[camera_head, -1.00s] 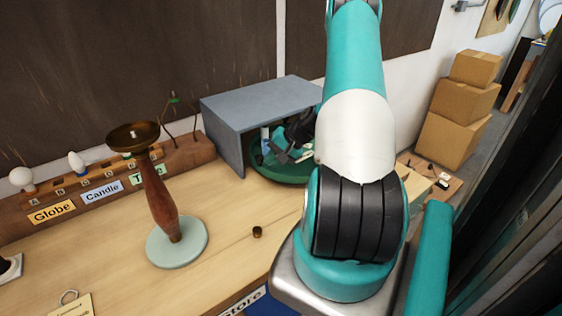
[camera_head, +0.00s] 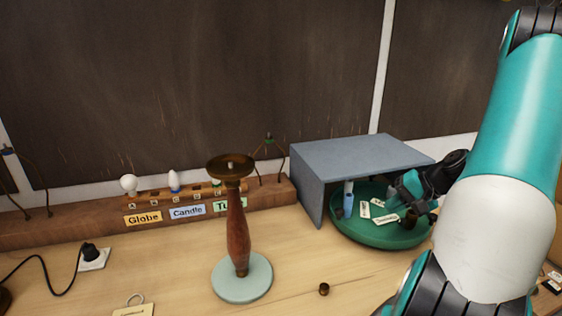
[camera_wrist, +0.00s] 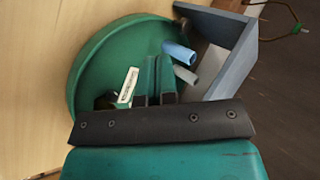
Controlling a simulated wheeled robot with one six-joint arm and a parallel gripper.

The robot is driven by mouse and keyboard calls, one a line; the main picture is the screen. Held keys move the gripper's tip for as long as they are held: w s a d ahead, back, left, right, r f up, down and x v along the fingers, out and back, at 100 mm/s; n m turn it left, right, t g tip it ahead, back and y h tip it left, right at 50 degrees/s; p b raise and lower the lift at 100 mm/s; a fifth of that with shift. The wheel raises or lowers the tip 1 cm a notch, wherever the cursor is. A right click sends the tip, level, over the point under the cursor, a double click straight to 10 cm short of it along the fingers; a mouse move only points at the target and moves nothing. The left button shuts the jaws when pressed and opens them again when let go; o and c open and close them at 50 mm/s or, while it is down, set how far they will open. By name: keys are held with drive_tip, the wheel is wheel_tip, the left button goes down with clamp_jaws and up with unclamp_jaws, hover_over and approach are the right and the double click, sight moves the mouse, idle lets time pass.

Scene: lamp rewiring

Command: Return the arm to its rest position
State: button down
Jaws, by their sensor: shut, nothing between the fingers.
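My gripper (camera_head: 402,194) is teal and black. It is at the green round tray (camera_head: 372,236), in front of the right part of the grey shelf. In the wrist view its two fingers (camera_wrist: 155,80) are together with nothing between them, over the tray (camera_wrist: 90,60). White labels (camera_head: 385,219) lie in the tray, and one shows left of the fingers (camera_wrist: 129,86). A blue cylinder (camera_wrist: 179,52) is just beyond the fingers. Whether the fingers touch anything in the tray I cannot tell. My arm comes in from the right.
A grey shelf (camera_head: 365,149) roofs part of the tray. A lamp stand (camera_head: 238,235) with wooden stem stands to its left. A small brass piece (camera_head: 324,289) lies on the bench. A wooden rack (camera_head: 70,226) holds bulbs. The front bench between lamp and arm is mostly clear.

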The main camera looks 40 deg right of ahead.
drive_tip(key=w+a+r+n+g+y, duration=0.1)
drive_tip(key=w+a+r+n, duration=0.2)
drive_tip(key=a, duration=0.5)
drive_tip(key=w+a+r+n+g, duration=0.2)
drive_tip(key=w+a+r+n, duration=0.1)
drive_tip(key=a, duration=0.5)
drive_tip(key=w+a+r+n+g+y, duration=0.1)
drive_tip(key=w+a+r+n, duration=0.2)
drive_tip(key=a, duration=0.4)
drive_tip(key=s+a+r+n+g+h, duration=0.1)
drive_tip(key=s+a+n, duration=0.4)
drive_tip(key=a, duration=0.6)
drive_tip(key=s+a+r+n+g, duration=0.2)
drive_tip(key=s+a+r+n, duration=0.2)
drive_tip(key=s+a, duration=0.5)
drive_tip(key=shift+s+a+r+n+g+h, duration=0.35)
drive_tip(key=shift+a+n, duration=0.45)
drive_tip(key=shift+a, duration=0.3)
